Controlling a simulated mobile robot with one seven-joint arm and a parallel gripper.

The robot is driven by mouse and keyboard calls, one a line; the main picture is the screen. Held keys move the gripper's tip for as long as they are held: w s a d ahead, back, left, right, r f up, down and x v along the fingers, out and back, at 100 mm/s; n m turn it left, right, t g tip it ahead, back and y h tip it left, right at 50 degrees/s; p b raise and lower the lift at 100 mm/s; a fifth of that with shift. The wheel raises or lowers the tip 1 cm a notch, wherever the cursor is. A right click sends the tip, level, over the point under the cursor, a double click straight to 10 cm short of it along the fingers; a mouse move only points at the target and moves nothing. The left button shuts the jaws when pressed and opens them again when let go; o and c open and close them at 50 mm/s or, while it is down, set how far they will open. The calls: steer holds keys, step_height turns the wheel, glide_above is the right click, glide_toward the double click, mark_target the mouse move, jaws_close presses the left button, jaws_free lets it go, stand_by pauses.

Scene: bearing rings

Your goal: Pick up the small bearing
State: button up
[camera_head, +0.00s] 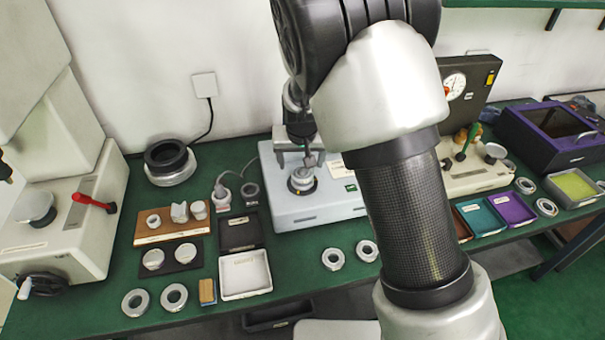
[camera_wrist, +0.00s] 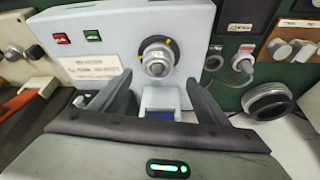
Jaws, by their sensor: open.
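A small silver ring, which looks like the small bearing (camera_head: 303,179), sits on a dark round seat on top of the pale grey instrument (camera_head: 285,208). In the wrist view the ring (camera_wrist: 157,60) is on the instrument's face, just beyond the fingertips and roughly centred between them. My gripper (camera_wrist: 158,82) is open, with its two dark fingers spread and nothing held between them. In the head view my arm covers part of the instrument and much of the gripper, so the exact gap to the ring is unclear.
Loose larger rings (camera_head: 333,259) lie on the green bench (camera_head: 295,285). An open box with a white tray (camera_head: 245,274) and a wooden block (camera_head: 172,224) with parts stand left of the instrument. A grey upright bracket (camera_wrist: 161,98) with a blue panel is close between my fingers.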

mark_target(303, 171)
steer(key=x, duration=0.5)
steer(key=shift+s+d+f, duration=0.15)
steer(key=shift+s+d, duration=0.05)
steer(key=shift+d, duration=0.05)
steer(key=shift+c, duration=0.4)
steer(key=c, duration=1.2)
